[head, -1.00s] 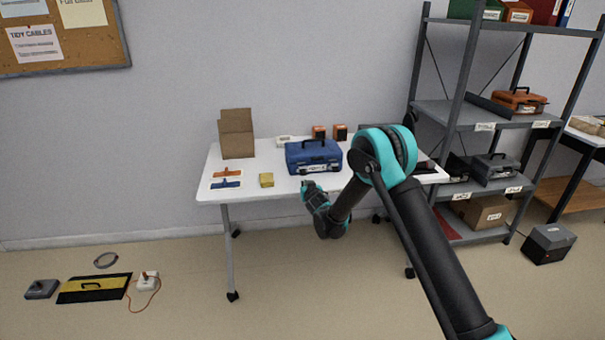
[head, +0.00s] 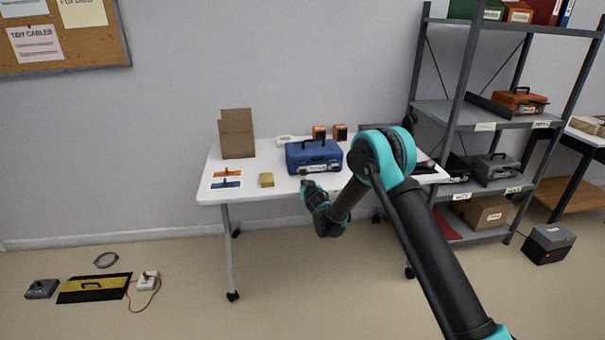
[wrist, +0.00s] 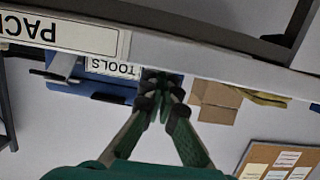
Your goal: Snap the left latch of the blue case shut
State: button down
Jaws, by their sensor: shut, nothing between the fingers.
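The blue case (head: 300,157) stands upright on the white table (head: 205,184), with a dark handle on top and a pale label on its front. In the wrist view, which is upside down, the case (wrist: 108,84) shows its TOOLS label and a grey latch (wrist: 65,66) near its picture-left end. The left latch is not clearly visible; my fingers cover that part of the front. My gripper (head: 305,184) is at the table's front edge, just before the case. In the wrist view its fingertips (wrist: 158,78) are together and empty, overlapping the case; contact cannot be told.
Grey shelving (head: 462,120) is at right. The table edge bears a label (wrist: 60,34).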

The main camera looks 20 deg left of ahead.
jog(key=shift+w+a+r, duration=0.25)
jog(key=shift+w+a, duration=0.15)
jog(key=shift+w, duration=0.25)
jog(key=shift+w+a+r, duration=0.25)
jog(key=shift+w+a, duration=0.1)
jog(key=shift+w, duration=0.25)
dwell(1.1)
dwell(0.3)
jog(key=f+v, duration=0.1)
jog(key=v, duration=0.6)
jog(key=shift+f, duration=0.35)
jog(key=shift+s, duration=0.1)
dwell(0.4)
